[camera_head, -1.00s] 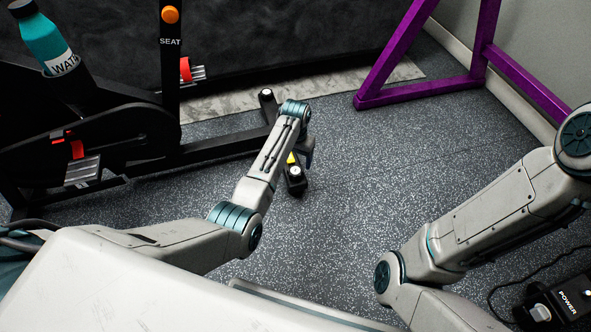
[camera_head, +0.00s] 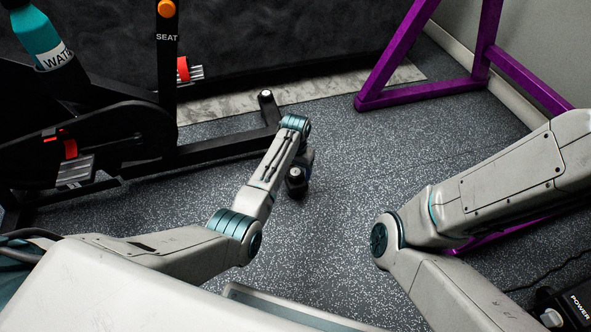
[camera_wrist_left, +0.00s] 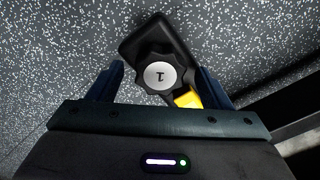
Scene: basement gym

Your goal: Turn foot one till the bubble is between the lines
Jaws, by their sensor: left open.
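Foot one shows in the left wrist view as a black scalloped knob (camera_wrist_left: 176,58) with a pale cap marked "1", on the dark end of a bar. In the head view the knob (camera_head: 296,172) is at the end of the exercise bike's floor bar, partly covered by my left arm. My left gripper (camera_wrist_left: 158,70) is open, one finger on each side of the knob in the wrist view; contact cannot be told. A yellow part (camera_wrist_left: 187,100) beside the knob is mostly hidden by the gripper. No bubble or lines can be made out. My right gripper is outside the views.
The bike's black frame (camera_head: 215,150) stands at the left, with a teal bottle (camera_head: 36,34). A purple frame (camera_head: 425,94) stands at the back right. A black power box (camera_head: 572,306) with a cable is at lower right. The speckled floor is clear in the middle.

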